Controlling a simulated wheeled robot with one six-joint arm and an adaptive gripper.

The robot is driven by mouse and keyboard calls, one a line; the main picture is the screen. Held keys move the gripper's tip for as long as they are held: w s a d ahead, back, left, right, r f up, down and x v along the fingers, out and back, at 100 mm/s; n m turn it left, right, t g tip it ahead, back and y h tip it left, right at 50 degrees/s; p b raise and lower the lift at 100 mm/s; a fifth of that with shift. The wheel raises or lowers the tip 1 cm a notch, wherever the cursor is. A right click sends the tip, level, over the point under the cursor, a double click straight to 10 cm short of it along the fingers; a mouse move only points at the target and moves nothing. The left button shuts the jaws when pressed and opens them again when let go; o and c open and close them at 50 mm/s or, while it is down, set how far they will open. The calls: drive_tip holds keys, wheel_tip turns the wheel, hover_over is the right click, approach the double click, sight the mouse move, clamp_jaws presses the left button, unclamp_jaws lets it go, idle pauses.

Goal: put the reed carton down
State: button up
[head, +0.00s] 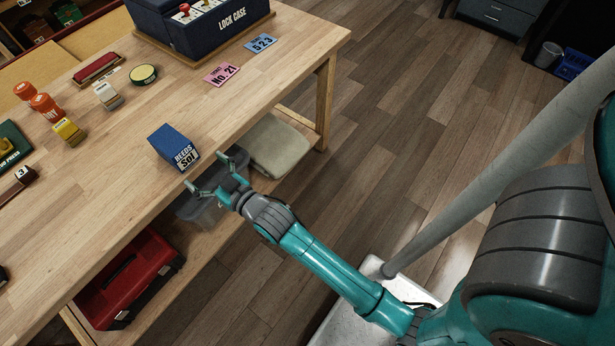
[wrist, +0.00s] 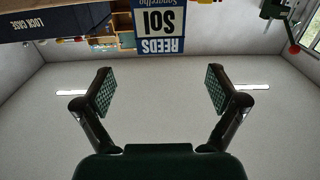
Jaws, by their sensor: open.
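The reed carton (head: 173,146) is a small blue box with a white label reading "REEDS". It rests on the wooden workbench (head: 120,190) near its front edge. My gripper (head: 210,181) is open and empty just off the bench edge, close to the carton's labelled end and apart from it. In the wrist view the carton (wrist: 159,28) appears upside down at the top, beyond the open fingers (wrist: 160,92). Nothing sits between the finger pads.
The lock case (head: 205,25) stands at the back of the bench. A pink tag (head: 221,74) and a blue tag (head: 260,43) lie before it. Orange bottles (head: 45,106) and other small items stand left. A red toolbox (head: 128,280) is on the lower shelf. Bench around the carton is clear.

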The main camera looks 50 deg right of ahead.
drive_tip(key=s+f+g, duration=0.1)
drive_tip(key=s+f, duration=0.1)
drive_tip(key=s, duration=1)
drive_tip(key=s+f+g, duration=0.1)
drive_tip(key=s+f, duration=0.2)
drive_tip(key=s, duration=0.9)
drive_tip(key=s+r, duration=0.3)
drive_tip(key=s, duration=0.5)
drive_tip(key=s+r+g, duration=0.1)
drive_tip(key=s+r, duration=0.3)
drive_tip(key=s, duration=0.5)
drive_tip(key=shift+o, duration=0.5)
drive_tip(key=shift+s+r, duration=0.35)
drive_tip(key=shift+w, duration=0.1)
